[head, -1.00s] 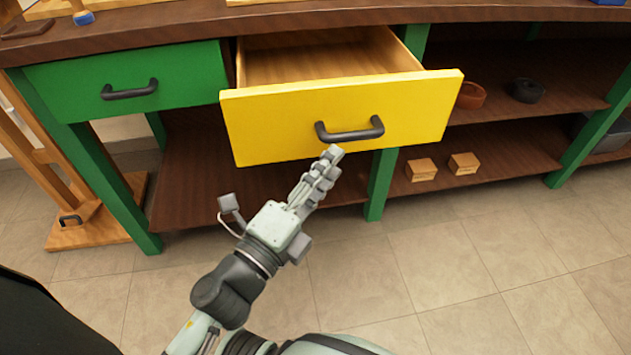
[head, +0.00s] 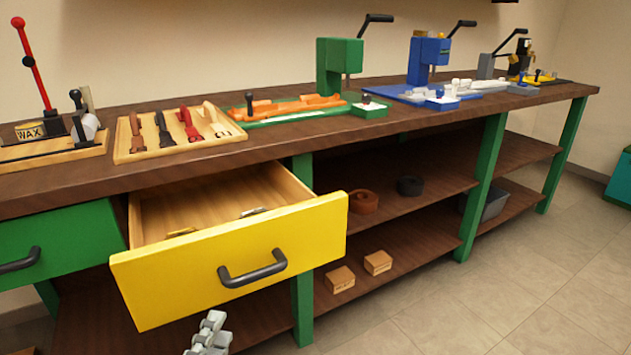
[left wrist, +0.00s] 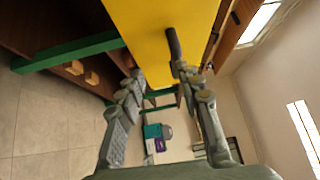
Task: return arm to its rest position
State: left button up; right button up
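My left gripper (head: 208,338) shows at the bottom edge of the head view, below and left of the dark handle (head: 252,268) of the open yellow drawer (head: 190,277). Most of that arm is out of the picture. In the left wrist view the left gripper (left wrist: 160,73) has its two fingers spread, with nothing held between them. The yellow drawer front (left wrist: 158,35) and its handle (left wrist: 173,45) lie beyond the fingertips, with the handle near the right finger's tip in the picture. The gripper looks clear of the handle. My right gripper is in neither view.
The workbench top (head: 255,150) carries a tool tray (head: 160,147), a green press (head: 338,65) and a blue press (head: 428,55). The green drawer (head: 60,245) is shut. Shelves below hold small boxes (head: 341,279). Open floor (head: 520,280) lies at the right.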

pick_arm(q)
jog(key=a+f+n+g+y+p, duration=0.1)
jog(key=a+f+n+g+y, duration=0.2)
jog(key=a+f+n, duration=0.3)
jog(key=a+f+n+g+y+p, duration=0.1)
jog(key=a+f+n+g+y, duration=0.15)
jog(key=f+n+g, duration=0.4)
jog(key=s+f+n+g+h, duration=0.1)
jog(key=s+f+n+g, duration=0.1)
jog(key=f, duration=0.5)
jog(key=s+a+f+n+g+h+p, duration=0.1)
jog(key=s+f+n+g, duration=0.2)
jog(key=s+f, duration=0.4)
jog(key=shift+s+f+g, duration=0.3)
jog(key=shift+f+g, duration=0.05)
jog(key=shift+g, duration=0.2)
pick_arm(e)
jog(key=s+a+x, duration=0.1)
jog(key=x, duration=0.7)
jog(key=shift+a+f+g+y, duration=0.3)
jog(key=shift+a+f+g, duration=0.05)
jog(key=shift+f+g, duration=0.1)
